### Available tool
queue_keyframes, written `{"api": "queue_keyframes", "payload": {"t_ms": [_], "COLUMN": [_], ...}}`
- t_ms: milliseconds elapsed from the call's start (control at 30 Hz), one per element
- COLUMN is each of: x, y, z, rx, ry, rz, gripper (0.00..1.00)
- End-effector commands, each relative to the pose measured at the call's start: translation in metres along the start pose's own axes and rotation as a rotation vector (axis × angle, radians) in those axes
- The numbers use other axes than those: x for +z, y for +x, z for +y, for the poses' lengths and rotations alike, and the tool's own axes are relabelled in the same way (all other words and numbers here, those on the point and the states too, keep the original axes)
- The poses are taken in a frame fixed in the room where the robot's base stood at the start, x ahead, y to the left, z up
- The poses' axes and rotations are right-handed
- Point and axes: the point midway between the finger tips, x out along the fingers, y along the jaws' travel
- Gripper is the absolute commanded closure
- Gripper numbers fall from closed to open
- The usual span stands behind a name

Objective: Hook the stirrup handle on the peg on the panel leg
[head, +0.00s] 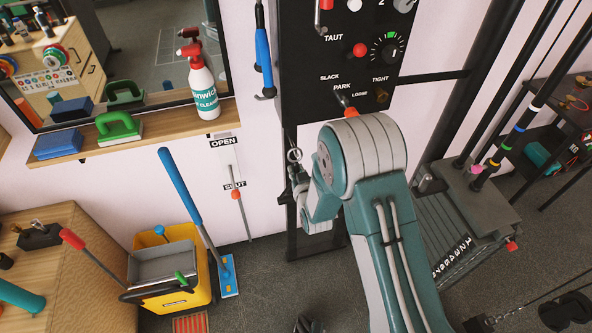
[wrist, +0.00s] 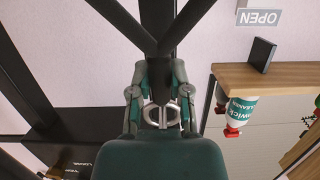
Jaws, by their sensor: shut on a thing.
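My gripper (head: 298,176) is low in front of the panel's left leg (head: 291,238), below the dark control panel (head: 330,55). In the wrist view my gripper (wrist: 160,100) has a finger on each side of a silver loop, which I take for the stirrup handle (wrist: 160,116), and is shut on it. A small pale ring (head: 294,155) shows at the gripper in the head view. The leg rises as a dark bar (wrist: 160,20) behind the gripper in the wrist view. I cannot make out the peg, or whether the handle touches it.
A blue-handled tool (head: 263,50) hangs at the panel's left side. A yellow mop bucket (head: 172,285) and a blue mop (head: 190,205) stand left of the leg. A black rack stands right.

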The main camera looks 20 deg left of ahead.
Motion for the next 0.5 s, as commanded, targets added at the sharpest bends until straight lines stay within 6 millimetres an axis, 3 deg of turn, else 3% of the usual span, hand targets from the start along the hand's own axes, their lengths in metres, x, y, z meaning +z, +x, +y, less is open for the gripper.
{"api": "queue_keyframes", "payload": {"t_ms": [267,300,333,367,500], "x": [-0.0009,-0.0009,-0.0009,-0.0009,-0.0006], "y": [0.0001,0.0001,0.0001,0.0001,0.0001], "z": [0.0,0.0,0.0,0.0,0.0], "rx": [0.0,0.0,0.0,0.0,0.0], "ry": [0.0,0.0,0.0,0.0,0.0], "rz": [0.002,0.002,0.002,0.002,0.001], "gripper": [1.0,0.58,0.44,0.35,0.35]}}
